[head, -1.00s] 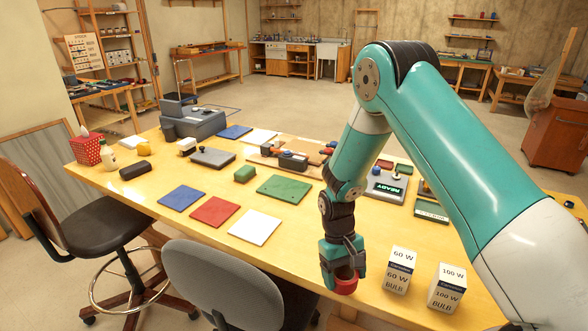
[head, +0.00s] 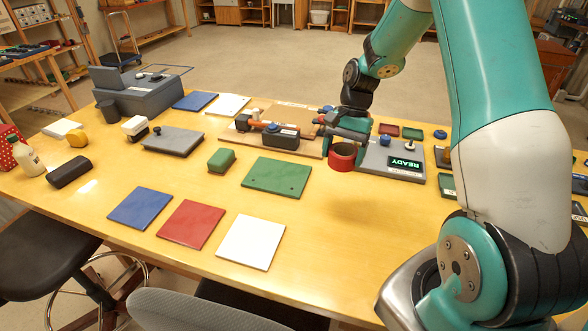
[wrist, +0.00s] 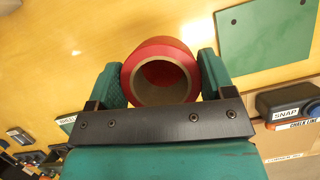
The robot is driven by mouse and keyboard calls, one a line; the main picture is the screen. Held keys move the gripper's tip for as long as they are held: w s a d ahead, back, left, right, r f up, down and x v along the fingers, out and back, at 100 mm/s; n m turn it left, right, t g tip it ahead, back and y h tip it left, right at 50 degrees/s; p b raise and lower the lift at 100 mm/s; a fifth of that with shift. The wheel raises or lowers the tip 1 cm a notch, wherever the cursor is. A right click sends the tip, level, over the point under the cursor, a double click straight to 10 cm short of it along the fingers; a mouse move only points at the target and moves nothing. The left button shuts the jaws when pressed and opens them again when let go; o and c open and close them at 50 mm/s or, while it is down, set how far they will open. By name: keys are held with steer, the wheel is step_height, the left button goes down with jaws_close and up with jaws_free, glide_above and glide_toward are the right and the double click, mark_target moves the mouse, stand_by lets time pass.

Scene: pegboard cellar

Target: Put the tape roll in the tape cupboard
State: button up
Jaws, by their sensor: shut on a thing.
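The tape roll is a red ring with a tan inner core. In the wrist view the red tape roll (wrist: 160,72) sits between the two green fingers of my gripper (wrist: 160,85), which is shut on it. In the head view the tape roll (head: 342,156) hangs from my gripper (head: 345,140) above the yellow table, right of the green board, with its shadow on the tabletop below. No tape cupboard can be made out for certain in these views.
The yellow table (head: 330,235) holds a green board (head: 276,178), blue (head: 147,207), red (head: 190,224) and white (head: 250,242) squares, and a green box (head: 221,160). The front middle of the table is clear.

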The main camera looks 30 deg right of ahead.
mark_target(363, 201)
steer(key=s+d+r+m+t+b, duration=0.2)
steer(key=s+d+r+m+t, duration=0.15)
steer(key=d+r+m, duration=0.4)
steer(key=shift+n+g+y, duration=0.25)
steer(key=shift+g+y, duration=0.15)
steer(key=shift+g, duration=0.05)
steer(key=f, duration=1.4)
steer(key=f+p, duration=0.1)
steer(key=f, duration=0.5)
steer(key=shift+s+d+f, duration=0.1)
steer(key=shift+d+f, duration=0.15)
steer(key=shift+f, duration=0.15)
steer(key=shift+f, duration=0.15)
steer(key=o, duration=0.9)
